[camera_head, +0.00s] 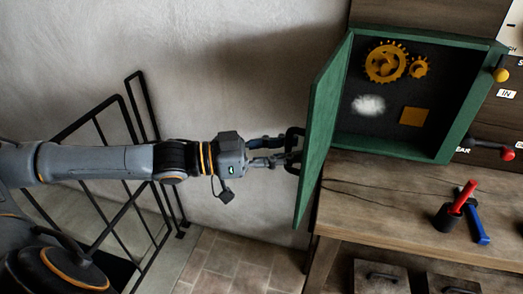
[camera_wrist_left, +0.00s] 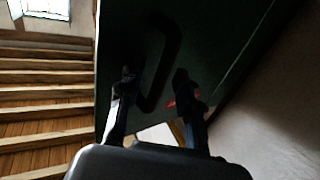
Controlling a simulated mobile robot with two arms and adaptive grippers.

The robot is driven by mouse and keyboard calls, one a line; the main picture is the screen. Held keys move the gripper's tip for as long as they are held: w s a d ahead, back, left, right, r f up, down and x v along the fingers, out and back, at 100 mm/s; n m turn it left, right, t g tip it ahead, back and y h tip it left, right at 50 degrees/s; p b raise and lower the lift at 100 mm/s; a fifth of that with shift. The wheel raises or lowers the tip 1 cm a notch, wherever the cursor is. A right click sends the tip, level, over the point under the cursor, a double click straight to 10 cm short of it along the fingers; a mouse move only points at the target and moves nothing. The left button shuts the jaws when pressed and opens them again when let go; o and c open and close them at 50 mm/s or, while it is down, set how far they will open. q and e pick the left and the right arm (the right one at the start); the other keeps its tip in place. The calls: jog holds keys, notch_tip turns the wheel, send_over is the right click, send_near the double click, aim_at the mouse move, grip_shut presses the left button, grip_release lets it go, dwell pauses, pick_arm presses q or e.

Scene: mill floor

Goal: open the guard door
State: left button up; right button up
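The green guard door (camera_head: 322,135) stands swung open, out from the left side of the green box (camera_head: 455,125). Its black handle (camera_head: 293,145) is on the door's outer face. My left gripper (camera_head: 279,153) is at the handle, reaching in from the left. In the left wrist view the door is dark and the handle (camera_wrist_left: 172,60) shows in front of the fingers. The two fingers (camera_wrist_left: 158,98) are spread apart, with part of the handle between them; contact is not clear. My right gripper is not in view.
Inside the box are yellow gears (camera_head: 385,62), a white fluffy patch (camera_head: 368,104) and a yellow square (camera_head: 413,117). A dark cup (camera_head: 446,217) with red and blue handled tools is on the wooden bench (camera_head: 375,190). A black railing (camera_head: 130,125) stands at left.

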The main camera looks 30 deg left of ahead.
pick_arm(q)
jog(key=v, duration=1.1)
jog(key=shift+s+a, duration=0.25)
jog(key=shift+s, duration=0.1)
